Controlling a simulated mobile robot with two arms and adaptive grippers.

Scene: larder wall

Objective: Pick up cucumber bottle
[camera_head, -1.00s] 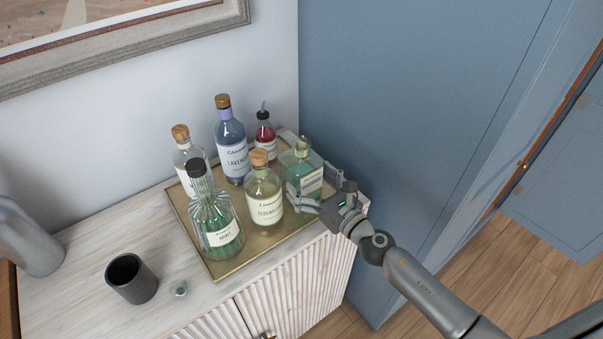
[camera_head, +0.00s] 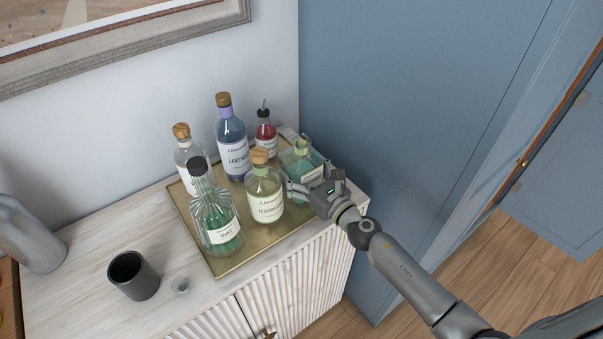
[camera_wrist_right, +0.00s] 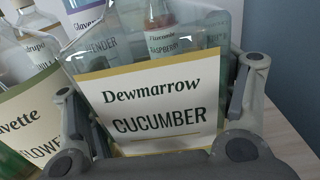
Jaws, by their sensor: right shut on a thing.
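The cucumber bottle (camera_head: 304,161) is a square, pale green bottle with a light green stopper, at the right end of the brass tray (camera_head: 221,272). In the right wrist view its label reads "Dewmarrow CUCUMBER" (camera_wrist_right: 150,105), and the bottle fills the space between the fingers. My right gripper (camera_head: 311,182) is shut on the bottle, with one finger on each side of it. The bottle is upright, and the gripper partly hides its lower part. I cannot tell whether its base touches the tray. My left gripper is not in view.
The elderflower bottle (camera_head: 265,195) stands close left of the gripper. Lavender (camera_head: 232,140), raspberry (camera_head: 266,137), mint (camera_head: 215,220) and another clear bottle (camera_head: 186,150) share the tray. A dark cup (camera_head: 133,276) stands at front left. The blue panel (camera_head: 400,110) rises behind at right.

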